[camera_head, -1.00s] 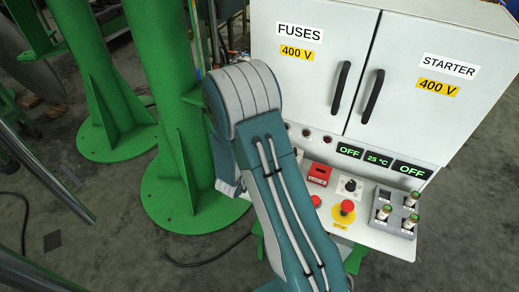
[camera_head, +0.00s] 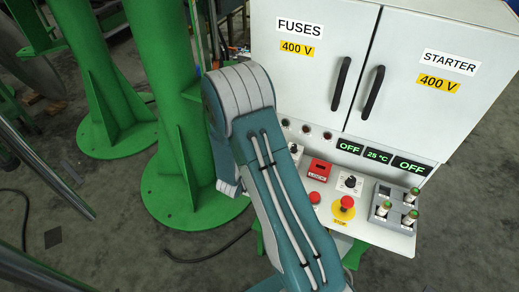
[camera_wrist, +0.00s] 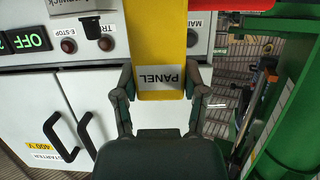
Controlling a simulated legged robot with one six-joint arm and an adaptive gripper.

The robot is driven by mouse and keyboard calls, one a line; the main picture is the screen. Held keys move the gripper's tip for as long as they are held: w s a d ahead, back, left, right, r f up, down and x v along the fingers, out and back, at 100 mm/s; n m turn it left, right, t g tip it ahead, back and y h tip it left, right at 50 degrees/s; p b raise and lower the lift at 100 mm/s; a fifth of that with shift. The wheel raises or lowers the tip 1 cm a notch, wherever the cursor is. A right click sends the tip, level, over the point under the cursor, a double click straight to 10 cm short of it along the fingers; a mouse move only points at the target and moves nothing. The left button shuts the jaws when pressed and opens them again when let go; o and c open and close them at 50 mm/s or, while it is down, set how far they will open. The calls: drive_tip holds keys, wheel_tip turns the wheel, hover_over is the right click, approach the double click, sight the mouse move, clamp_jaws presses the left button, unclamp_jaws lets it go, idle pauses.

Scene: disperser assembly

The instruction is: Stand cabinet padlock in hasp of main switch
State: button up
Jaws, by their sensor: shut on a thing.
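The cabinet padlock, a yellow block marked PANEL (camera_wrist: 164,45), is between the two fingers of my gripper (camera_wrist: 164,86) in the wrist view. The fingers are shut on its sides. Its upper part runs out of the frame, so its shackle is hidden. In the head view my arm hides the gripper and padlock. A black knob on a white plate (camera_head: 294,149) shows beside my arm at the left of the sloped control panel. It looks like the main switch. I cannot make out its hasp. A partly covered label starting MAI (camera_wrist: 200,22) is beside the padlock.
The white cabinet (camera_head: 420,35) stands behind the control panel. The panel also bears a red box (camera_head: 319,170), a yellow-ringed stop button (camera_head: 346,206), a selector (camera_head: 350,184) and a fuse block (camera_head: 396,207). A green column (camera_head: 177,100) stands close left of my arm.

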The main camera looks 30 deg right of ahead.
drive_tip(key=shift+f, duration=0.8)
drive_tip(key=o, duration=1.3)
drive_tip(key=shift+a, duration=0.1)
drive_tip(key=v, duration=1.2)
